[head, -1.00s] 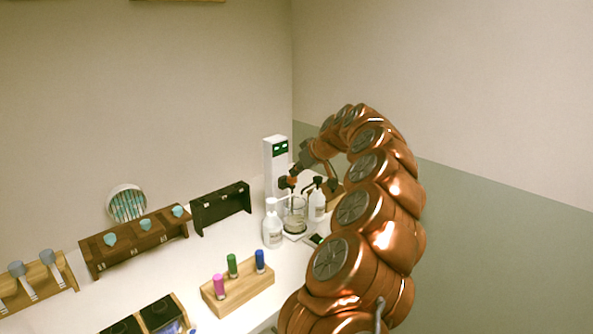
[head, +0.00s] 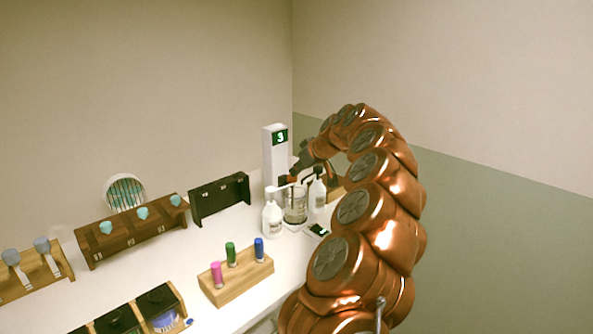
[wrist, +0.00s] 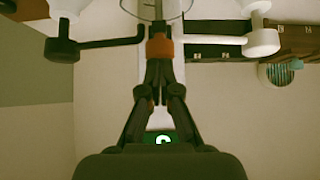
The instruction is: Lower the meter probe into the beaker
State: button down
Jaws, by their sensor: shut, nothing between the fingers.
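The meter is a white column with a green display (head: 280,137); the display also shows at the bottom of the wrist view (wrist: 163,139). A clear glass beaker (head: 296,213) stands in front of the column. Its rim shows at the top of the wrist view. An orange-red piece (wrist: 160,46), seemingly the probe's head, sits over the beaker, with a thin shaft running toward it. How deep the probe tip reaches is unclear. My gripper (wrist: 159,68) is shut and empty, its tips right at the orange-red piece; contact cannot be told.
A white-topped pump bottle (head: 272,218) and a black-topped one (head: 317,194) flank the beaker closely. A wooden rack with pink, green and blue vials (head: 236,280) stands nearer. Dark racks (head: 219,199) line the back. Free tabletop lies left of the beaker.

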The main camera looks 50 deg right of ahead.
jog(key=w+r+b+v, duration=0.2)
jog(key=v, duration=1)
jog(key=shift+s+r, duration=0.25)
jog(key=shift+s, duration=0.05)
jog(key=w+a+n+g+y+p, duration=0.1)
jog(key=w+a+n+g+y, duration=0.15)
jog(key=a, duration=2.35)
jog(key=s+a+f+g, duration=0.1)
jog(key=s+a+f, duration=0.15)
jog(key=a, duration=0.25)
jog(key=s+a+f+g, duration=0.1)
jog(key=s+a, duration=0.2)
jog(key=a, duration=0.2)
jog(key=s+a+f+g+p, duration=0.1)
jog(key=s+a+f+g, duration=0.1)
jog(key=s+a+f, duration=0.3)
jog(key=s+a+f+g+p, duration=0.1)
jog(key=s+a+f+g, duration=0.2)
jog(key=s, duration=0.5)
jog(key=s+f+m+h, duration=0.1)
jog(key=s+f, duration=0.3)
jog(key=s, duration=0.3)
jog(key=s+f+m+g+h, duration=0.1)
jog(key=s+f, duration=0.4)
jog(key=s, duration=0.2)
jog(key=shift+s+a, duration=0.15)
